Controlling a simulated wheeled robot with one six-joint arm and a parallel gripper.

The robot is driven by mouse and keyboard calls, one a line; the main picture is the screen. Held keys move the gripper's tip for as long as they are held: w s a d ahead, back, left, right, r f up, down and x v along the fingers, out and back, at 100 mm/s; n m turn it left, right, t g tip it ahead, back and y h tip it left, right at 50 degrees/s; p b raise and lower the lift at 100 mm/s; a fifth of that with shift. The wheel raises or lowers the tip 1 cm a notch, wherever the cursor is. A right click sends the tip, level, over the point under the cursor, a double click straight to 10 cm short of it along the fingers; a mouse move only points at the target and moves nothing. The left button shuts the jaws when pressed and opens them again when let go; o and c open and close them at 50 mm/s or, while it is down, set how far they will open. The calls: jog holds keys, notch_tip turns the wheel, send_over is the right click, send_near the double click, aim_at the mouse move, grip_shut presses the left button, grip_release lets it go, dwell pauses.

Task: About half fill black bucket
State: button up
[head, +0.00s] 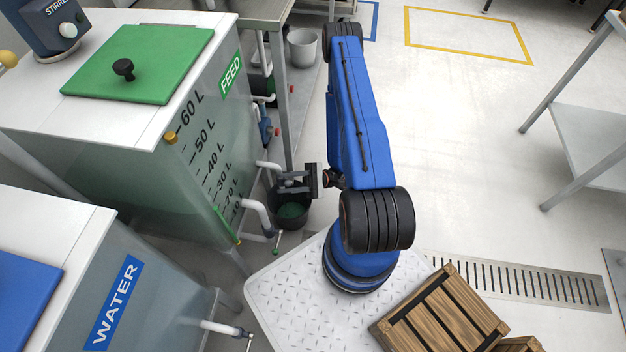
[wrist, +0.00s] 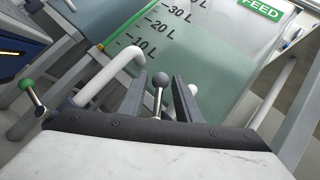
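The black bucket (head: 306,214) stands on the floor beside the FEED tank (head: 185,160), with green liquid (head: 291,211) inside. My gripper partly covers it in the head view, so its exact level is hard to tell. My gripper (head: 288,183) is above the bucket, close to the tank's outlet pipes. In the wrist view my gripper (wrist: 158,82) has its two fingers apart, with a grey-knobbed valve handle (wrist: 160,80) between them. Gaps show on both sides of the knob. The bucket is not visible in the wrist view.
The WATER tank (head: 150,290) stands at the near left. A green-knobbed handle (wrist: 27,85) is left of my gripper. A grey bucket (head: 302,48) stands farther back. Wooden crates (head: 440,312) are at the near right. The floor to the right is mostly clear.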

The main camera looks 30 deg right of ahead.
jog(key=v, duration=1.4)
jog(key=shift+d+f, duration=0.25)
jog(key=shift+d, duration=0.1)
